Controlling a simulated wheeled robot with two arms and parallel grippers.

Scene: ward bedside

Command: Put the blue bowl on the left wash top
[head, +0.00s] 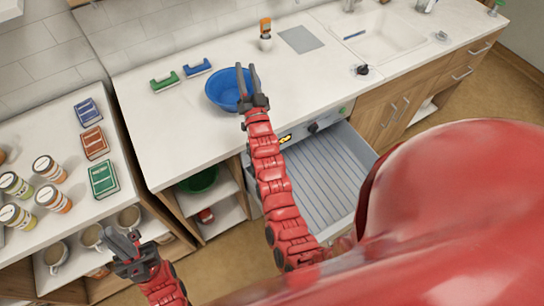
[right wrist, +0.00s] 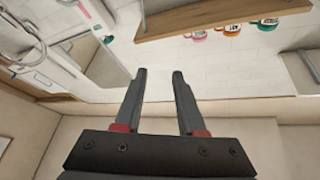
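The blue bowl (head: 221,92) stands on the long white worktop (head: 185,130), left of the sink. My right gripper (head: 250,76) overlaps the bowl's right side in the head view. Its two fingers are apart, and the right wrist view shows nothing between the fingertips (right wrist: 162,72); the bowl does not show there. My left gripper (head: 125,236) is low at the left, by the mug shelf, with its fingers apart and empty. No label shows which surface is the left wash top.
A ribbed drawer (head: 318,182) stands open below. The sink (head: 375,38) is at the right. Jars and packets crowd the left counter (head: 75,122). The worktop before the bowl is clear.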

